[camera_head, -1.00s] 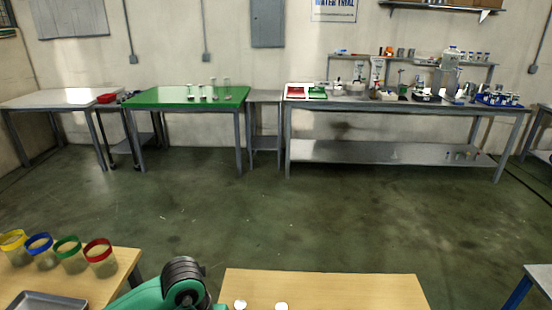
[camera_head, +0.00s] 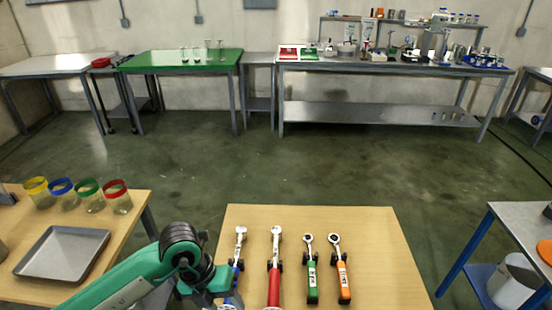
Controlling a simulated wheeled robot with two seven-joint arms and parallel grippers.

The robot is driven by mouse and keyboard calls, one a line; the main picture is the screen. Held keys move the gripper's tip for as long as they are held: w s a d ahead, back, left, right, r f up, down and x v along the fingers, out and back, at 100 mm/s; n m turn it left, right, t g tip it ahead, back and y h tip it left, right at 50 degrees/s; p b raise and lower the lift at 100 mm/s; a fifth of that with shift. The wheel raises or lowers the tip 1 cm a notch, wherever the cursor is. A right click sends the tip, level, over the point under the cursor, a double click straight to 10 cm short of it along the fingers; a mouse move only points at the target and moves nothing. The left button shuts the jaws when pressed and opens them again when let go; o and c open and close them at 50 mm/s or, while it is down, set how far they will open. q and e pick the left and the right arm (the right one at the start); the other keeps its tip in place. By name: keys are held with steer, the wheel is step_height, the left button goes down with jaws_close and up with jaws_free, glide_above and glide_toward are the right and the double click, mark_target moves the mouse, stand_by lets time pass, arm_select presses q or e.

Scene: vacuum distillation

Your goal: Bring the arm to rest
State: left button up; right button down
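My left arm (camera_head: 140,268) comes in from the lower left. Its bent black joint (camera_head: 181,246) is above the left edge of the near wooden table (camera_head: 375,225). The arm runs down beside the leftmost wrench, and its gripper is below the picture edge or hidden. My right arm and gripper are not seen. On the table lie a blue-handled wrench (camera_head: 239,245), partly covered by my arm, a red-handled wrench (camera_head: 274,285), a green-handled wrench (camera_head: 312,283) and an orange-handled wrench (camera_head: 343,280).
A left wooden table holds a metal tray (camera_head: 62,252) and jars with yellow, blue, green and red rims (camera_head: 116,196). A side table with blue legs (camera_head: 465,250) is at the right. A green table (camera_head: 180,62) and a crowded lab bench (camera_head: 390,68) line the back wall. Open floor lies between.

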arm_select(q)
steer(key=s+d+r+h, duration=0.4)
steer(key=d+r+h, duration=0.9)
steer(key=d, duration=0.1)
steer(key=w+a+r+n+t+h, duration=0.3)
steer(key=r+n+t+h, duration=0.2)
steer(key=r+n+t, duration=0.3)
steer(key=w+a+f+n+t+y, duration=0.1)
steer(key=w+a+n+t+y, duration=0.2)
steer(key=a+n+t+y, duration=0.5)
steer(key=w+a+f+n+t+y, duration=0.1)
steer(key=w+a+n+t+y, duration=0.35)
steer(key=n, duration=0.45)
steer(key=s+a+f+n+g+y, duration=0.1)
steer(key=a+f+n+g+y, duration=0.1)
steer(key=a+f+n+y, duration=0.65)
steer(key=s+a+f+n+g, duration=0.1)
steer(key=s+f+n+g, duration=0.1)
steer(key=s+f+g, duration=1.55)
steer(key=s+f+t, duration=0.2)
steer(key=s+f, duration=0.1)
steer(key=f, duration=2.9)
steer(key=s+a+f, duration=0.2)
steer(key=s+f, duration=0.7)
steer(key=f, duration=0.1)
steer(key=s+a+f+g, duration=0.1)
steer(key=s+f, duration=0.9)
steer(key=shift+s+a+f+m+y, duration=0.3)
steer(key=shift+a+f+m, duration=0.05)
steer(key=shift+m, duration=0.1)
